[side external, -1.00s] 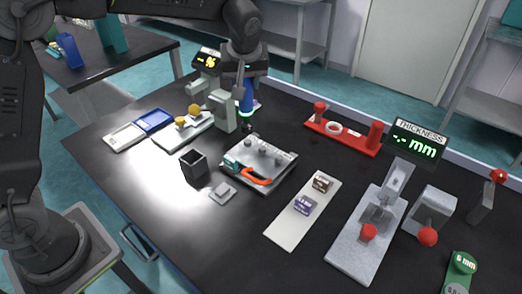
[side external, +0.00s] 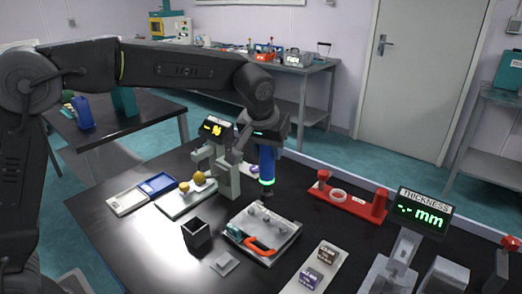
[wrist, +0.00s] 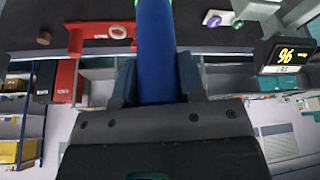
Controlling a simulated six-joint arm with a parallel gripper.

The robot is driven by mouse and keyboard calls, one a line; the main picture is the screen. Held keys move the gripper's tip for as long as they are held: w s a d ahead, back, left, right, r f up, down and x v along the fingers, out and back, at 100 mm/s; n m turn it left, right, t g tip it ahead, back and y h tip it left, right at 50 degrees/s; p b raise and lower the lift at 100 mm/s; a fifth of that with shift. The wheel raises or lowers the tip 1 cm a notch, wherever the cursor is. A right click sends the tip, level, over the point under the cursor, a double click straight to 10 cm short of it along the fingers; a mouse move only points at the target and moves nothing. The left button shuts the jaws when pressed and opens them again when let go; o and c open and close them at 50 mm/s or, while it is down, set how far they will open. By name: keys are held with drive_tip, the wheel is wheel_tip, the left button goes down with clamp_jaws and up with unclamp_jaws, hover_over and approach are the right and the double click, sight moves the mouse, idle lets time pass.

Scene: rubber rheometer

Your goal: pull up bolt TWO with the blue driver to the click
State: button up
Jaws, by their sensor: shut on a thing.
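My gripper (side external: 268,143) is shut on the blue driver (side external: 266,163), which hangs upright with a green glowing ring near its lower end. In the wrist view the blue driver (wrist: 157,50) stands between the two fingers of my gripper (wrist: 158,82). Below the driver in the side view lies a grey plate fixture (side external: 285,242) with several small bolt-like parts (side external: 265,218) on top. The driver appears above and apart from the fixture. Its tip is small and dark, and the bolts' numbers cannot be read.
A grey stand (side external: 225,178) with a yellow-lit display (side external: 214,128) is close left of the driver. A black open box (side external: 196,236) stands left of the fixture, which has an orange handle (side external: 262,247). A red rack (side external: 347,198) and a thickness display (side external: 424,212) stand to the right.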

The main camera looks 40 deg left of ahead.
sight(268, 175)
drive_tip(key=shift+r, duration=0.1)
drive_tip(key=shift+f, duration=3.9)
idle(1.0)
drive_tip(key=shift+r, duration=2.6)
idle(0.4)
